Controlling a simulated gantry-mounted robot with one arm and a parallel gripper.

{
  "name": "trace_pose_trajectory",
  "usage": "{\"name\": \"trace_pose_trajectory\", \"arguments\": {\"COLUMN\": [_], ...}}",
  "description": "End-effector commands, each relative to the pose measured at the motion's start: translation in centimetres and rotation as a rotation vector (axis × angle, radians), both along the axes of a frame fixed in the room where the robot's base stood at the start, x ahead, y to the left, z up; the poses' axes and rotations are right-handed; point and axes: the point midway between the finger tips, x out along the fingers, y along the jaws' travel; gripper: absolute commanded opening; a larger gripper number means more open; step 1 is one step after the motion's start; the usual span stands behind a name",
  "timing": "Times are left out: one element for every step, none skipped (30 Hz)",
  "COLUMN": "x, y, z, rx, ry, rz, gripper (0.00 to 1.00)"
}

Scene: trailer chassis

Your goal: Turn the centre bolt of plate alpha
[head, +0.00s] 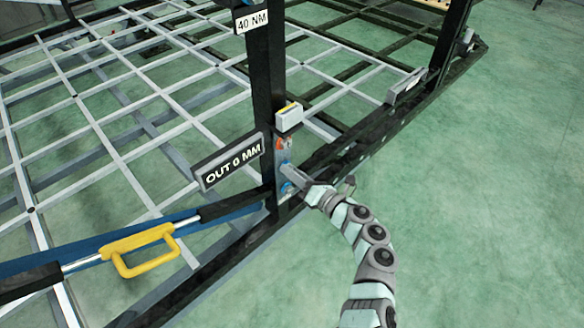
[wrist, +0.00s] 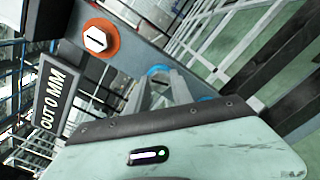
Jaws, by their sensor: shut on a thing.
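A narrow grey plate (head: 279,158) is mounted on the black upright post. In the wrist view the plate (wrist: 130,50) runs diagonally. An orange disc (wrist: 100,39) with a white slotted centre sits near its upper left part. My gripper (head: 288,177) reaches the plate from the lower right. In the wrist view, my gripper's two grey fingers (wrist: 160,82) close on a blue bolt (wrist: 158,69) on the plate. Most of the bolt is hidden by the fingers. No lettering shows which plate this is.
A sign reading "OUT 0 MM" (head: 229,162) stands left of the plate. A "40 NM" sign (head: 252,21) hangs higher on the post (head: 265,85). A yellow handle (head: 145,248) lies lower left on a blue beam. A grey lattice frame fills the left. Green floor (head: 480,200) at right is clear.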

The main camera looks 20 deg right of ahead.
Motion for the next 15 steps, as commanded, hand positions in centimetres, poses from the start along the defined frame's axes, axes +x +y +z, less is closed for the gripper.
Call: {"name": "trace_pose_trajectory", "arguments": {"x": [0.03, 0.03, 0.04, 0.05, 0.04, 0.03, 0.03, 0.04, 0.05, 0.07, 0.07, 0.07, 0.06, 0.04, 0.01], "y": [-0.02, 0.01, 0.03, 0.02, -0.01, -0.05, -0.07, -0.08, -0.08, -0.07, -0.05, -0.05, -0.06, -0.07, -0.07], "z": [0.67, 0.7, 0.76, 0.79, 0.78, 0.77, 0.77, 0.78, 0.81, 0.85, 0.85, 0.87, 0.84, 0.8, 0.76], "rx": [0.041, 0.068, 0.103, 0.129, 0.156, 0.192, 0.218, 0.244, 0.279, 0.306, 0.331, 0.366, 0.393, 0.42, 0.455], "ry": [0.012, 0.022, 0.036, 0.046, 0.057, 0.072, 0.082, 0.093, 0.108, 0.118, 0.128, 0.143, 0.154, 0.165, 0.181], "rz": [0.001, 0.002, 0.002, 0.003, 0.002, 0.002, 0.001, 0.001, 0.001, 0.002, 0.002, 0.002, 0.002, 0.002, 0.001], "gripper": [0.0, 0.0, 0.0, 0.0, 0.0, 0.0, 0.0, 0.0, 0.0, 0.0, 0.0, 0.0, 0.0, 0.0, 0.0]}}
